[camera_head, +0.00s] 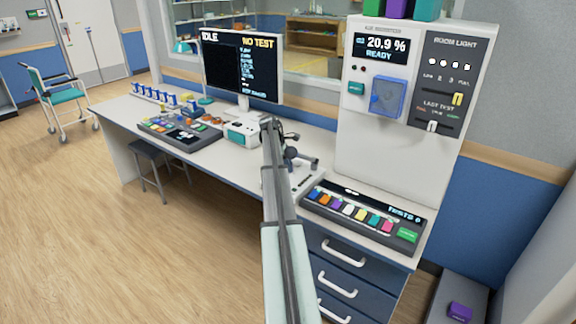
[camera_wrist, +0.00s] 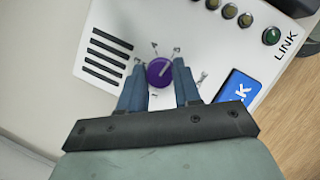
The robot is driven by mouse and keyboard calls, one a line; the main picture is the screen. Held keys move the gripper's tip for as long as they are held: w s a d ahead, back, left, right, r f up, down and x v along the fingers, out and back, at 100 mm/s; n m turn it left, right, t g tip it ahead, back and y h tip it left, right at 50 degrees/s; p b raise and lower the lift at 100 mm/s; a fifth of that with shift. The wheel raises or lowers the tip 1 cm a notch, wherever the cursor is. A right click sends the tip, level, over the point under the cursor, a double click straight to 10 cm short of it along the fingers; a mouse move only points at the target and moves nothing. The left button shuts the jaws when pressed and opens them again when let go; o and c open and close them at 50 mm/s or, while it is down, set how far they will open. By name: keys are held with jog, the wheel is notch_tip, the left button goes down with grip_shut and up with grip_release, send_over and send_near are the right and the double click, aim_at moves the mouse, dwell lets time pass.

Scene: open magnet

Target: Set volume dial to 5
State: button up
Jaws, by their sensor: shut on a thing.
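The volume dial (camera_wrist: 159,72), a round purple knob with a pale pointer line, sits on a white panel (camera_wrist: 125,30) in the wrist view. Its pointer line aims to the upper right of that picture. In the head view the dial is not visible, and my arm hides part of the white unit (camera_head: 305,178) on the desk.
Beside the dial are dark grille slots (camera_wrist: 108,55), a blue button (camera_wrist: 238,88) and a green lamp (camera_wrist: 271,36) marked LINK. On the desk, a monitor (camera_head: 242,65) stands behind my arm, and a row of coloured buttons (camera_head: 348,210) lies to its right. A tall white cabinet (camera_head: 390,160) rises behind.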

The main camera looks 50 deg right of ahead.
dwell(0.3)
jog(key=o, duration=1)
jog(key=shift+o, duration=0.2)
jog(key=shift+r, duration=0.1)
jog(key=v, duration=1.3)
jog(key=shift+w+r, duration=0.2)
jog(key=shift+r, duration=0.1)
